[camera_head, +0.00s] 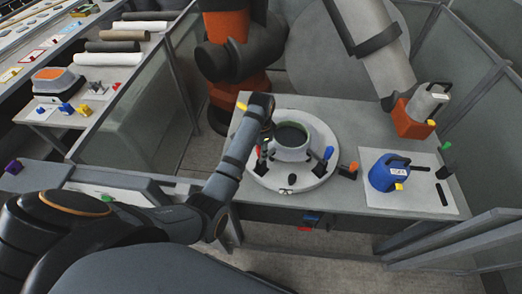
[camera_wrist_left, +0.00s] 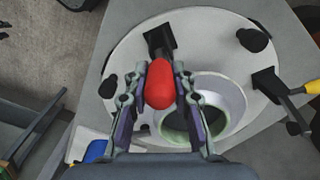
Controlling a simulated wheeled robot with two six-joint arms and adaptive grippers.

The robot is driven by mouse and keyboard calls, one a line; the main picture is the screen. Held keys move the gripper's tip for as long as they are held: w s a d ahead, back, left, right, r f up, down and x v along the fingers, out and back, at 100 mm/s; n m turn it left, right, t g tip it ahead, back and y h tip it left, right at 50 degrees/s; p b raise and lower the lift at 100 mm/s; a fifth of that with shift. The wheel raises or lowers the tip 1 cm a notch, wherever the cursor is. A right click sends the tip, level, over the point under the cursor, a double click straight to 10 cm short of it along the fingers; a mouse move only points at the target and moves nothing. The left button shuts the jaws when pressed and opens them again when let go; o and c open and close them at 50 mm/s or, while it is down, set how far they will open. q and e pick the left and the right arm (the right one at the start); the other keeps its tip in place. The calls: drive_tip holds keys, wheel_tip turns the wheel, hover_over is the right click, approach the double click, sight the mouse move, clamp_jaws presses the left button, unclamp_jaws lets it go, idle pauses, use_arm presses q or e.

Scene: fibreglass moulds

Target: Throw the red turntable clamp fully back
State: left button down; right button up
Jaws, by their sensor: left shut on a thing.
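My left gripper (camera_wrist_left: 161,84) is shut on the red handle (camera_wrist_left: 159,88) of a clamp, one finger on each side of it. The clamp's black base (camera_wrist_left: 160,41) sits on the pale round turntable (camera_wrist_left: 207,28), just beyond the fingertips. In the head view my left gripper (camera_head: 267,125) is over the left side of the turntable (camera_head: 319,130); the red handle is hard to make out there. A pale round mould (camera_head: 291,153) stands on the turntable, close beside the gripper. My right gripper is not in view.
Other clamps stand around the turntable, including one with a blue handle (camera_head: 328,153) and one with a yellow handle (camera_wrist_left: 312,87).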

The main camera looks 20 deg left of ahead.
use_arm(q)
drive_tip(key=shift+r, duration=0.1)
drive_tip(key=shift+s+a+p, duration=0.1)
drive_tip(key=shift+s+p, duration=0.05)
drive_tip(key=shift+p, duration=0.3)
drive_tip(key=shift+s+a+t+h+p, duration=0.25)
drive_tip(key=shift+s+t+p, duration=0.35)
drive_tip(key=shift+t+p, duration=0.5)
drive_tip(key=shift+s+p, duration=0.2)
drive_tip(key=shift+p, duration=0.1)
drive_tip(key=shift+s+a+f+t+h+b, duration=0.1)
drive_tip(key=shift+s+f+t+h, duration=0.25)
drive_tip(key=shift+t, duration=0.4)
drive_tip(key=shift+s+a+f+t+h+b, duration=0.2)
drive_tip(key=shift+s+t, duration=0.2)
drive_tip(key=shift+t, duration=0.3)
drive_tip(key=shift+s+a+f+t+h+b, duration=0.1)
drive_tip(key=shift+s+f+t+h, duration=0.25)
drive_tip(key=shift+t, duration=0.4)
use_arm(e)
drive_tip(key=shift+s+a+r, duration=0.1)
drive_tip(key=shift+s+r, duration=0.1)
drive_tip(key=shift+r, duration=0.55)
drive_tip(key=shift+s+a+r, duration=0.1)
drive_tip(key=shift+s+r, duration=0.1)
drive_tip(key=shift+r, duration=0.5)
